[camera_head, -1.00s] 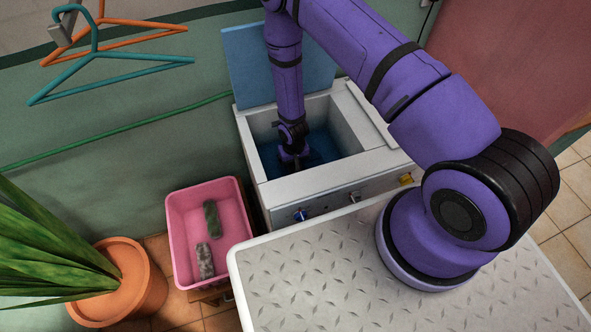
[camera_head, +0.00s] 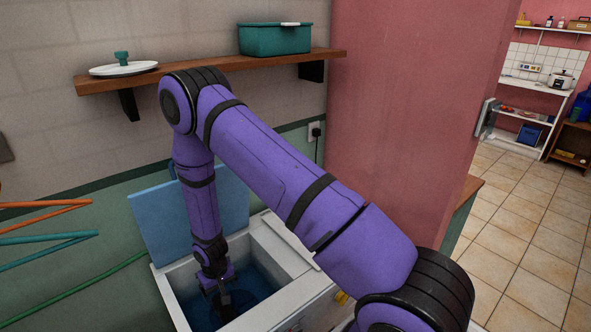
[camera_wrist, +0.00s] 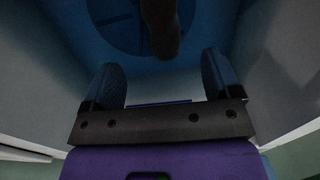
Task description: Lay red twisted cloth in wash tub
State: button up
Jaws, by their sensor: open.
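The wash tub (camera_head: 262,283) is the blue-bottomed well of a white machine with its blue lid raised, at the lower middle of the head view. My gripper (camera_head: 222,300) reaches down inside it. In the wrist view my gripper (camera_wrist: 162,66) is open, its two fingers spread wide with nothing between them. A dark, brownish, elongated thing (camera_wrist: 162,28) lies beyond the fingertips against the blue tub floor. It may be the red twisted cloth, but the shade hides its colour and twist. It looks apart from both fingers.
The tub's pale walls stand close around my gripper. The raised blue lid (camera_head: 150,228) is behind my arm. A wooden shelf (camera_head: 215,69) above carries a teal box (camera_head: 275,40) and a white lid (camera_head: 124,68). Hangers (camera_head: 50,239) are at left. Open tiled floor (camera_head: 520,235) lies at right.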

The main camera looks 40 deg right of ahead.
jog(key=w+d+r+t, duration=0.1)
jog(key=d+r, duration=0.1)
jog(key=r, duration=1.2)
jog(key=d+r+t, duration=0.1)
jog(key=d+r, duration=0.1)
jog(key=r, duration=1.3)
jog(key=s+d+r+t, duration=0.15)
jog(key=s+r, duration=0.25)
jog(key=r, duration=0.4)
jog(key=s+d+r, duration=0.2)
jog(key=s+r, duration=0.2)
jog(key=r, duration=0.4)
jog(key=s+d+r, duration=0.1)
jog(key=s+r, duration=0.4)
jog(key=s, duration=0.5)
jog(key=s+d+r+t, duration=0.1)
jog(key=s+r, duration=0.4)
jog(key=s, duration=0.6)
jog(key=shift+d+r, duration=0.35)
jog(key=shift+d, duration=0.2)
jog(key=shift+t, duration=0.25)
